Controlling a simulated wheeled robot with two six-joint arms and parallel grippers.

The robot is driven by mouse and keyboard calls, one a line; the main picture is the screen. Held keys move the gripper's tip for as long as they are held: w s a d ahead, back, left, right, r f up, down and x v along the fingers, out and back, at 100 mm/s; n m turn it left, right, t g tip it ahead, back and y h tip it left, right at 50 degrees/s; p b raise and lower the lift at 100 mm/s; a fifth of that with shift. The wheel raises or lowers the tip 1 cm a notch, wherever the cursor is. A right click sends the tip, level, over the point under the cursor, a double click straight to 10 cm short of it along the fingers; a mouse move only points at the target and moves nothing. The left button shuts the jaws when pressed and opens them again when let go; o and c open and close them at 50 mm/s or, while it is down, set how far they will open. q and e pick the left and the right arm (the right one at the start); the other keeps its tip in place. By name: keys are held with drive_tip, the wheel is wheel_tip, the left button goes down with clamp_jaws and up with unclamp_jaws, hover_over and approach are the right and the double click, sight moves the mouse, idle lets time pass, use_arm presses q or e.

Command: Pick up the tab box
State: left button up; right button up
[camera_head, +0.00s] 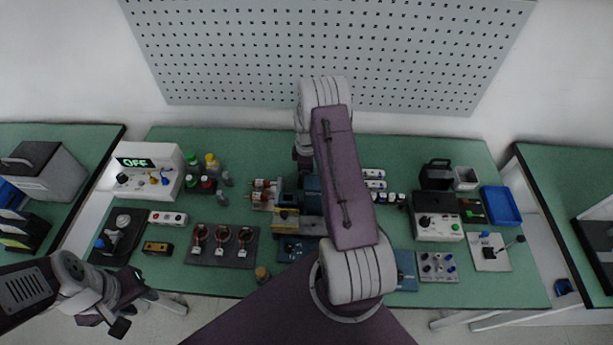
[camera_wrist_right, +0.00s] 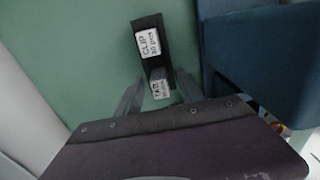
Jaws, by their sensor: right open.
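The tab box (camera_wrist_right: 160,88) is a small white box with black lettering "TAB 20 pcs" in the right wrist view. It sits at the near end of a black holder (camera_wrist_right: 166,22), beside a white box marked "CLIP" (camera_wrist_right: 148,42). My right gripper (camera_wrist_right: 160,84) is open, with one finger on each side of the tab box in the picture. I cannot tell whether they touch it. In the head view my right arm covers the middle of the bench, and I cannot make out the tab box there. My left gripper (camera_head: 132,308) hangs empty off the bench's front left; its jaw gap is unclear.
A large dark blue body (camera_wrist_right: 262,60) stands close on the right in the right wrist view. Green bench surface (camera_wrist_right: 85,55) is clear left of the holder. The bench also carries a white "OFF" unit (camera_head: 150,172), a board with copper rings (camera_head: 222,255) and a blue tray (camera_head: 501,206).

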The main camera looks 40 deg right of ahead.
clamp_jaws()
